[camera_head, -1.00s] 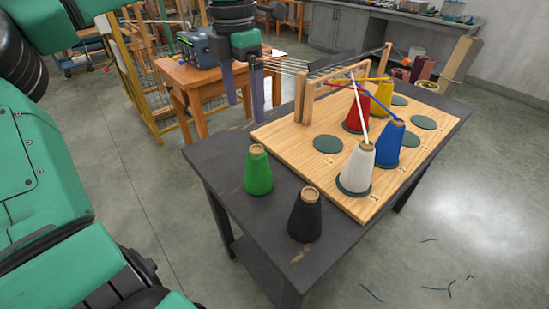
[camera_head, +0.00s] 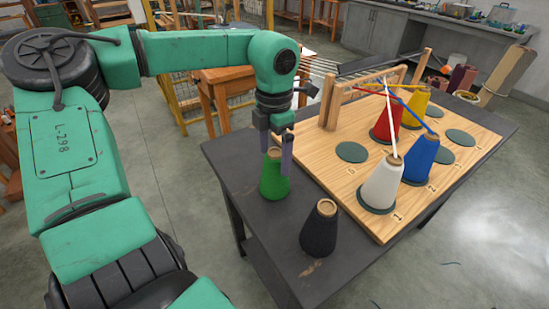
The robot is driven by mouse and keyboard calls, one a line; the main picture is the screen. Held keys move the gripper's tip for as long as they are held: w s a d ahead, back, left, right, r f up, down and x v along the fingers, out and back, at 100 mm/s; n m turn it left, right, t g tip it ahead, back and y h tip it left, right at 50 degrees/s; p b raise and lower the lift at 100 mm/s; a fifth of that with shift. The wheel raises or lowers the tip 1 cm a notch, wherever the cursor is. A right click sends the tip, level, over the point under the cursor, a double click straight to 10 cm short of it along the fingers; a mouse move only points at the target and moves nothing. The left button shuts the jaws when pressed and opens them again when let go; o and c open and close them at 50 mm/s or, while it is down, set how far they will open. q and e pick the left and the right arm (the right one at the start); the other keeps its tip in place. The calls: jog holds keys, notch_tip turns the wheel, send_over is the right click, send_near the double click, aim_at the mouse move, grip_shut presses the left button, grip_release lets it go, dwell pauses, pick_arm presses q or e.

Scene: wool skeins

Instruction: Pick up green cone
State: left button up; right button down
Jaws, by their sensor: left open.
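The green cone (camera_head: 274,180) stands upright on the dark table, left of the wooden board. My left gripper (camera_head: 276,158) points down at the cone's top with its fingers apart. One finger shows at the right side of the cone's top and the other at its upper left. Whether the fingers touch the cone cannot be told. My right gripper is not in view.
A black cone (camera_head: 319,231) stands on the dark table (camera_head: 240,200) in front of the green one. The wooden board (camera_head: 330,172) holds white (camera_head: 381,186), blue (camera_head: 421,160), red (camera_head: 386,122) and yellow (camera_head: 414,108) cones with yarn running to a wooden frame. Several dark pads are empty.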

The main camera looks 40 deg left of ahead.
pick_arm(q)
grip_shut()
jog(key=shift+r, duration=0.1)
